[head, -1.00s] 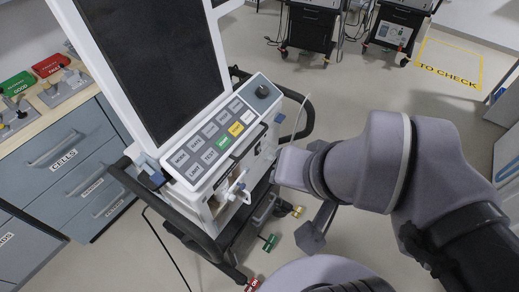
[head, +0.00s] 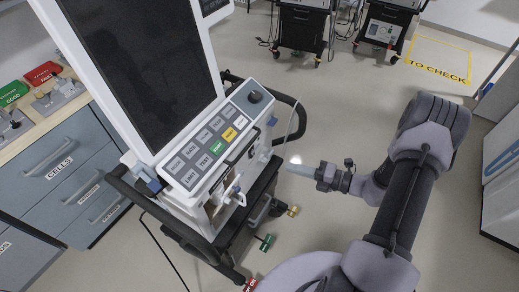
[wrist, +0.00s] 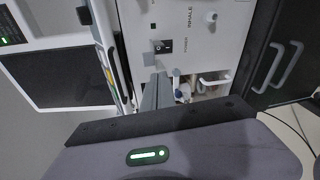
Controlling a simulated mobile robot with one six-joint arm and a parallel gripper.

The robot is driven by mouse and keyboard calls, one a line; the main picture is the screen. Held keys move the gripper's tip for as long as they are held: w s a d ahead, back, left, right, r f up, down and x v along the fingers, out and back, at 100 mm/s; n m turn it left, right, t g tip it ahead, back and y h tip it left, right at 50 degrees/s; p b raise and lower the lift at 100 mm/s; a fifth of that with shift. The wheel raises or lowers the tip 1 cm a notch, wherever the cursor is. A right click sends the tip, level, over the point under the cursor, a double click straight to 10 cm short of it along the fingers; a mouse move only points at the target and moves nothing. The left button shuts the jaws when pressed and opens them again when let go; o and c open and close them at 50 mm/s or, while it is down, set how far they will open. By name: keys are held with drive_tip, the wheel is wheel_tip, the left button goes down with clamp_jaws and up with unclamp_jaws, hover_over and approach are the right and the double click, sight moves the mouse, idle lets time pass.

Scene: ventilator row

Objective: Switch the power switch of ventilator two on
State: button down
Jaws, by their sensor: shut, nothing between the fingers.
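A ventilator (head: 211,152) with a large dark screen and a button panel stands on a cart at left of centre in the head view. The wrist view shows its white side panel (wrist: 215,65), turned sideways. A black rocker switch (wrist: 163,46) sits there beside the word POWER; its on or off position is too small to tell. My gripper (head: 292,167) is shut and empty, to the right of the ventilator and apart from it. In the wrist view the grey fingers (wrist: 157,92) appear just below the switch. No number two shows on the machine.
Cart handles (head: 299,118) stick out beside the ventilator. Small coloured tags (head: 266,243) hang low by the cart. A drawer cabinet (head: 65,165) stands at left. Other carts (head: 302,27) stand at the back. The floor on the right is mostly clear.

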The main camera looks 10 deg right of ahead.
drive_tip(key=f+m, duration=0.1)
drive_tip(key=d+f+m+t, duration=0.1)
drive_tip(key=f+m, duration=0.1)
drive_tip(key=shift+s+d+f+t+h, duration=0.1)
drive_tip(key=shift+s+d+t+h, duration=0.1)
drive_tip(key=shift+t+h, duration=0.15)
drive_tip(key=shift+w, duration=0.1)
drive_tip(key=b+x, duration=0.3)
drive_tip(key=x, duration=1.1)
drive_tip(key=shift+b, duration=0.3)
drive_tip(key=shift+f, duration=0.15)
drive_tip(key=shift+w+a, duration=0.1)
drive_tip(key=shift+f, duration=0.1)
drive_tip(key=f+p+v, duration=0.2)
drive_tip(key=f+v, duration=0.1)
drive_tip(key=v, duration=1)
drive_tip(key=shift+s+d, duration=0.35)
drive_tip(key=shift+s, duration=0.05)
